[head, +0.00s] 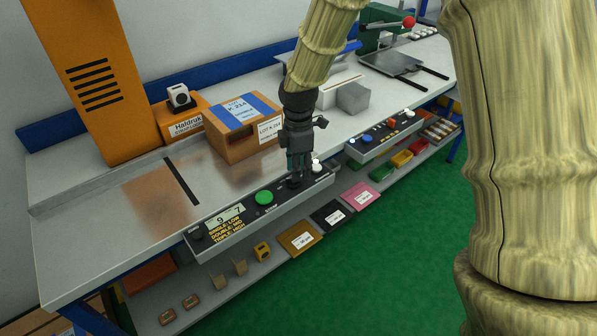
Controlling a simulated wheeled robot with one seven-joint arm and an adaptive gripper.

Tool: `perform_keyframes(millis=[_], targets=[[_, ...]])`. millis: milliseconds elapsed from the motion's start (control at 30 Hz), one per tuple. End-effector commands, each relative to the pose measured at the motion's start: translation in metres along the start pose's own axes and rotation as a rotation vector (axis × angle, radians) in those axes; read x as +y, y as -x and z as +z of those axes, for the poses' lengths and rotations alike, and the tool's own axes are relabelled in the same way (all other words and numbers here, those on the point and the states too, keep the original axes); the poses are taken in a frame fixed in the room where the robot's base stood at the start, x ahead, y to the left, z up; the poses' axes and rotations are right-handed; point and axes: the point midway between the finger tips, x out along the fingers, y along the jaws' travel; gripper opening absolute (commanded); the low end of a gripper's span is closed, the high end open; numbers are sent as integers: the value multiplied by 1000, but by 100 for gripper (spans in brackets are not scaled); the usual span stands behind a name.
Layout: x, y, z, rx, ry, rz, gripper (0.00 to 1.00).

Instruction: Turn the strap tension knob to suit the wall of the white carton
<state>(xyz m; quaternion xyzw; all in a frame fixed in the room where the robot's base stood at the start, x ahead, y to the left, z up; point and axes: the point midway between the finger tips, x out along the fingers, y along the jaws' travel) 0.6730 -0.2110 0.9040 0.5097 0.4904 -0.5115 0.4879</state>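My gripper (298,165) points down at the dark front control panel (230,217). Its fingertips are at or just above a dark knob (294,183) right of the green button. The fingers partly cover this knob, so I cannot tell whether they touch or grip it. Another dark knob (197,234) is at the panel's left end. A small display (225,217) sits above yellow text reading SINGLE: LOW, DOUBLE: MID, TRIPLE: HIGH. A whitish box (338,85) stands behind my arm, partly hidden. Its wall type is not readable.
A brown carton (229,146) with blue tape stands on the bench beside a tall orange machine (88,70). A grey block (354,98) is right of my gripper. A second button panel (382,137) is further right. A lower shelf (205,303) holds labelled cards and small items.

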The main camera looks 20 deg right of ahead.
Motion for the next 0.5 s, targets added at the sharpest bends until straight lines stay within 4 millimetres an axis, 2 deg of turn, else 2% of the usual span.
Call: perform_keyframes(millis=[200, 500], targets=[[0, -18, 0, 0, -1, 0, 31], [0, -24, 1, 0, -2, 2, 31]])
